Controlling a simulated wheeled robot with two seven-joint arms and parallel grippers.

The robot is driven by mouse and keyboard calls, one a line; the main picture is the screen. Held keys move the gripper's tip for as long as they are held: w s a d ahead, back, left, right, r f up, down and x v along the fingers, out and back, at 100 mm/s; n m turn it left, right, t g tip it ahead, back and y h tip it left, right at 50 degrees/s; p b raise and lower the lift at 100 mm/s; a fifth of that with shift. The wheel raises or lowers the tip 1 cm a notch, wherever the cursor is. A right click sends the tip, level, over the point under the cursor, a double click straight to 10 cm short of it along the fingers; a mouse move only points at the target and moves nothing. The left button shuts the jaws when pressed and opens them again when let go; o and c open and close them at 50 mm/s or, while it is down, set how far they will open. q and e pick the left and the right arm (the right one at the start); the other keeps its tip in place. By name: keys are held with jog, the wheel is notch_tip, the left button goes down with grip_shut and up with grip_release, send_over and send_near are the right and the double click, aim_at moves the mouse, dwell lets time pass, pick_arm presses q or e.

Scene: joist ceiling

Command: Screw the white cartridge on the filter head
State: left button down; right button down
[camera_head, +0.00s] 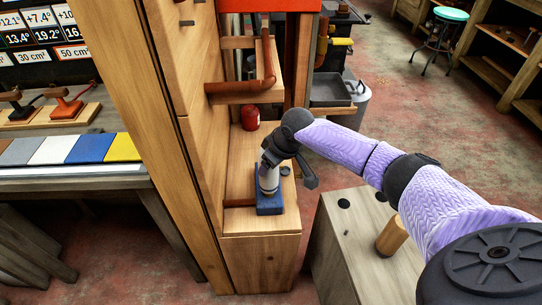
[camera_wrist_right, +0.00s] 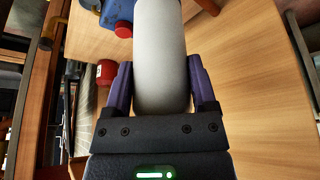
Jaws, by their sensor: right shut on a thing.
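The white cartridge (camera_head: 268,179) is upright in the head view, at or just above a blue piece (camera_head: 270,206) on the narrow wooden bench. I cannot tell whether they touch. My right gripper (camera_wrist_right: 160,88) is shut on the cartridge, its purple fingers on either side of the white body (camera_wrist_right: 160,50) in the right wrist view. The cartridge's far end is cut off there. A blue part (camera_wrist_right: 107,14) with a red round piece (camera_wrist_right: 124,29) shows beside it; I cannot tell whether this is the filter head. My left gripper is not in view.
A red rounded object (camera_head: 250,117) stands behind on the bench. Copper-coloured pipe (camera_head: 268,62) and a wooden shelf are above it. A wooden panel (camera_head: 190,95) closes the left side. A cabinet (camera_head: 365,235) with a wooden cylinder (camera_head: 391,236) stands at the right.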

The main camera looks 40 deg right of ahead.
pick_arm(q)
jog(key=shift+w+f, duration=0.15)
pick_arm(e)
jog(key=shift+f, duration=0.2)
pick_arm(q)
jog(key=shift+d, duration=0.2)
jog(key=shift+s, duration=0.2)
pick_arm(e)
jog(key=shift+f, duration=0.6)
pick_arm(q)
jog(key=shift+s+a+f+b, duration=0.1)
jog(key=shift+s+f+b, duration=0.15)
jog(key=shift+b, duration=0.05)
pick_arm(e)
jog(key=shift+f, duration=0.2)
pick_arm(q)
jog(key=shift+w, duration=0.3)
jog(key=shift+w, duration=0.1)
pick_arm(e)
jog(key=shift+f, duration=0.15)
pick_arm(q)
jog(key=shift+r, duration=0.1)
